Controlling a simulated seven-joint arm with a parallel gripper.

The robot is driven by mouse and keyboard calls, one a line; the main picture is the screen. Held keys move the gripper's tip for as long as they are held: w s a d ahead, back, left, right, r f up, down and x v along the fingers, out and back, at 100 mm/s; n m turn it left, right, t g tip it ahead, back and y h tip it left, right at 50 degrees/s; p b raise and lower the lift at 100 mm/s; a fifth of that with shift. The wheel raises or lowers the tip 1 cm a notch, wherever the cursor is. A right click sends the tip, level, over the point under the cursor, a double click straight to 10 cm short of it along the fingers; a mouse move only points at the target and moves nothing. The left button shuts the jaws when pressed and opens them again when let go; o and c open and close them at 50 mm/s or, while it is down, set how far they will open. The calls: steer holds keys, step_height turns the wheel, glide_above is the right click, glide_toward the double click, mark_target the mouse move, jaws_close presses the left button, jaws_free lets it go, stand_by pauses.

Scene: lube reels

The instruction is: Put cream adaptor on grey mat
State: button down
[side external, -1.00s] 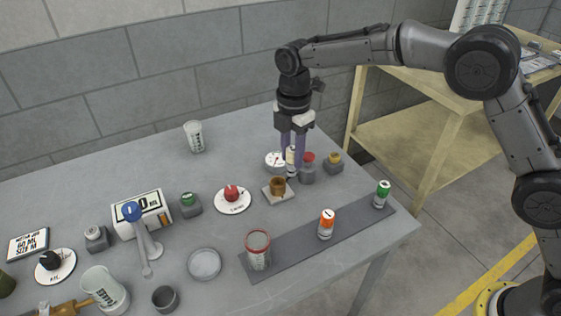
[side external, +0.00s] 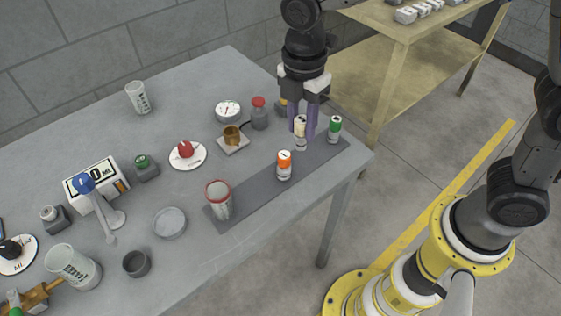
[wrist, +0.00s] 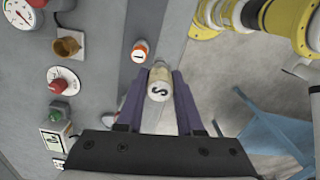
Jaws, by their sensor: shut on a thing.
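The cream adaptor (side external: 300,128) is a small upright cylinder with a cream top and a pale lower part. My gripper (side external: 302,130) is shut on it, with purple fingers on either side. In the wrist view the cream adaptor (wrist: 158,86) shows its marked top between the fingers (wrist: 158,80). In the side view it appears over or near the back edge of the grey mat (side external: 248,187), between the orange-topped adaptor (side external: 284,166) and the green-topped adaptor (side external: 334,130). I cannot tell whether its base touches the mat.
A red-rimmed clear beaker (side external: 218,201) stands at the mat's near left end. The table's right edge is close.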

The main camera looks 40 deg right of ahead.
steer(key=s, duration=0.7)
steer(key=shift+n, duration=0.5)
steer(key=shift+w+a+f, duration=1.5)
steer(key=shift+w+f, duration=0.4)
steer(key=shift+f, duration=0.1)
steer(key=shift+w+a+f, duration=1.55)
steer(key=shift+w+f, duration=0.3)
steer(key=shift+f, duration=0.2)
steer(key=shift+w+a+f, duration=1.5)
steer(key=shift+w+f, duration=0.4)
steer(key=shift+f, duration=0.1)
steer(key=shift+f, duration=0.2)
steer(key=c, duration=0.5)
jaws_free()
steer(key=shift+c, duration=0.2)
steer(key=shift+r, duration=0.15)
step_height(320, 180, up, 12)
